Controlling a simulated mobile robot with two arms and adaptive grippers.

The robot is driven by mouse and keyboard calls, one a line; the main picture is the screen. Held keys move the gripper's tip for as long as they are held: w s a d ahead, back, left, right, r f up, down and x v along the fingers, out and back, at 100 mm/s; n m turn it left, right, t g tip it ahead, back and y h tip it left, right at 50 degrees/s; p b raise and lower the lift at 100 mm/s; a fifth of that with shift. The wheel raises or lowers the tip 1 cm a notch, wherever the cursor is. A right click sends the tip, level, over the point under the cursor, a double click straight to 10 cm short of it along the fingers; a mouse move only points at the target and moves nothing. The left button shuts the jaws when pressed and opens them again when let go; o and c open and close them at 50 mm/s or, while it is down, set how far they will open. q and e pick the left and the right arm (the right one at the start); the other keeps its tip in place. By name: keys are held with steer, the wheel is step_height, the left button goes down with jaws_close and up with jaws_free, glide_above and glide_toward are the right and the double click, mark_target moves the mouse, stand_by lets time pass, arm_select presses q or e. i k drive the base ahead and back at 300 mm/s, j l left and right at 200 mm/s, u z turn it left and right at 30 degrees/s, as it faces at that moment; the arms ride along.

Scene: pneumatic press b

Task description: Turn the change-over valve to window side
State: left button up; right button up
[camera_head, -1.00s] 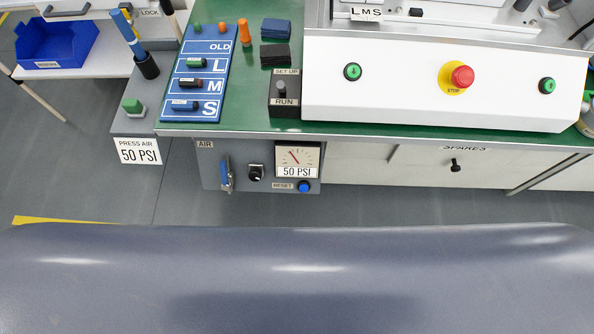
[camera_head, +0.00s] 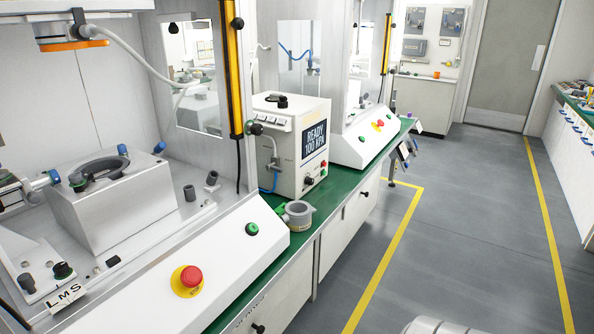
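I cannot make out a change-over valve for certain in this view. A white box with a dark screen reading "READY 100 KPA" (camera_head: 314,142) stands on the green bench top. It has a black knob (camera_head: 277,100) on top and small knobs on its front; I cannot tell whether any of these is the valve. Neither of my grippers is in view.
A white press station with a red stop button (camera_head: 191,277) fills the near left. A grey ring-shaped part (camera_head: 298,214) sits on the bench top (camera_head: 340,183). A second press (camera_head: 365,140) stands beyond. The grey floor (camera_head: 470,220) at right is clear, with yellow lines.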

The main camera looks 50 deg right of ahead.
mark_target(270, 166)
steer(key=z, duration=1.5)
steer(key=i+l+u, duration=0.1)
steer(key=i+l, duration=0.05)
